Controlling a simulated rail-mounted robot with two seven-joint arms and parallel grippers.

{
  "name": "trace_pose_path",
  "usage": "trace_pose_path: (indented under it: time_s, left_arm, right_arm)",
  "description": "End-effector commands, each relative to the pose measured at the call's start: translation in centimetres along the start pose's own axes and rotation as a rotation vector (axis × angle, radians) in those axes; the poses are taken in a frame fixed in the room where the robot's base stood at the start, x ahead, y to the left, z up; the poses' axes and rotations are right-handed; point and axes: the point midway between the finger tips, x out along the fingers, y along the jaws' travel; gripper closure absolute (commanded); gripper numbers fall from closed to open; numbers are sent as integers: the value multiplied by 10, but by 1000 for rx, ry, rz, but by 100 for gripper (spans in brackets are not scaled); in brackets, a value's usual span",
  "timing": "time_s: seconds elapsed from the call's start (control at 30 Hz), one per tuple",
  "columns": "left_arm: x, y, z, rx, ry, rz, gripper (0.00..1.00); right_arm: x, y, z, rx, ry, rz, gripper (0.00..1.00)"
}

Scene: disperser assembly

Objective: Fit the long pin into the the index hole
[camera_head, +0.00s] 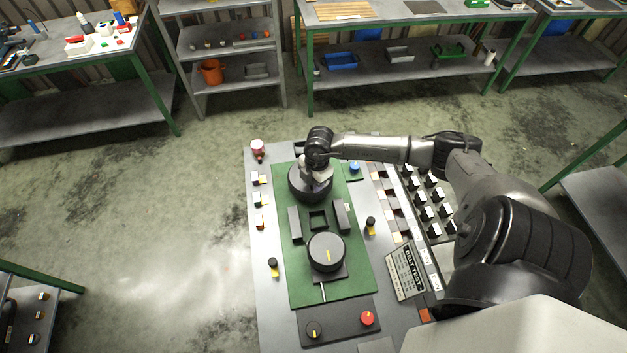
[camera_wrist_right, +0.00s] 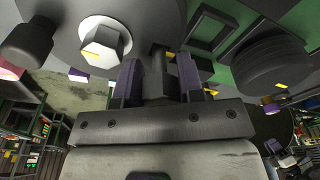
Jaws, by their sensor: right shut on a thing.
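My right gripper (camera_head: 315,172) reaches in from the right in the head view and is over a round black disc (camera_head: 299,187) at the back of the green plate. In the right wrist view its two purple-padded fingers (camera_wrist_right: 159,80) are shut on a dark pin (camera_wrist_right: 158,62). The pin's lower end is hard to make out against the disc, so I cannot tell whether it is in a hole. The disc (camera_wrist_right: 150,18) also carries a pale hexagonal piece (camera_wrist_right: 103,42). The index hole is not seen clearly. My left gripper is not in view.
On the green plate (camera_head: 352,285) stand a square black frame (camera_head: 318,220), upright dark blocks (camera_head: 295,224) and a round black knob (camera_head: 326,250) with a yellow mark. Small knobs and switches line the panel, including a red button (camera_head: 367,318). Shelves and benches stand away at the back.

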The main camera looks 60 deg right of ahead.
Motion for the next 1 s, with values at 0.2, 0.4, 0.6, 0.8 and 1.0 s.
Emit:
trace_pose_path:
  time_s: [0.2, 0.4, 0.6, 0.8, 1.0]
  left_arm:
    - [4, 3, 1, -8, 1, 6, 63]
    - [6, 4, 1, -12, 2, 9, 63]
    - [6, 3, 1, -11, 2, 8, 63]
    - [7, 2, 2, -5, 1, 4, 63]
    - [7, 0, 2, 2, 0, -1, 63]
  right_arm:
    - [6, 0, 1, 0, 0, 1, 95]
    - [10, 0, 1, 0, 0, 1, 95]
    - [11, 0, 2, 0, 0, 1, 54]
    - [12, 1, 2, 1, -1, 3, 35]
    - [12, 2, 3, 2, -3, 5, 35]
